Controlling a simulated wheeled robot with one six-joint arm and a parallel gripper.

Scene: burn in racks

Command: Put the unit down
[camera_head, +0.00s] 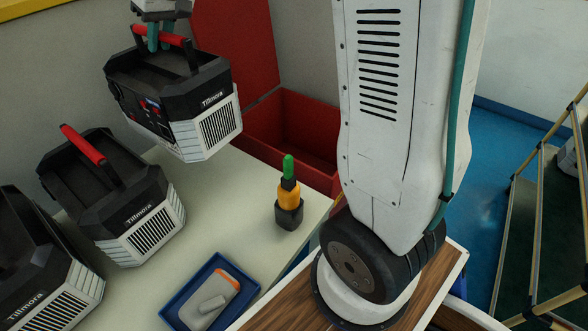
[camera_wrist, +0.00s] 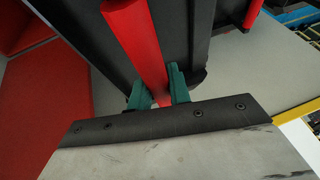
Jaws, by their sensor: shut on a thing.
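My gripper (camera_head: 160,38) is at the top left of the head view, its teal fingers shut on the red handle of a black and white Tillmora unit (camera_head: 206,133). The held unit hangs in the air above the back of the pale table (camera_head: 262,194). In the wrist view, the teal fingers (camera_wrist: 158,92) close around the red handle (camera_wrist: 137,40), with the unit's dark body (camera_wrist: 188,35) beyond. Its underside clearance cannot be measured.
Two similar units stand on the table at left, one with a red handle (camera_head: 84,145), one cut off by the frame (camera_head: 40,262). A green-and-orange tool stands in a dark holder (camera_head: 289,214). A blue tray (camera_head: 246,286) holds a grey-orange device. A red open bin (camera_head: 290,125) stands behind.

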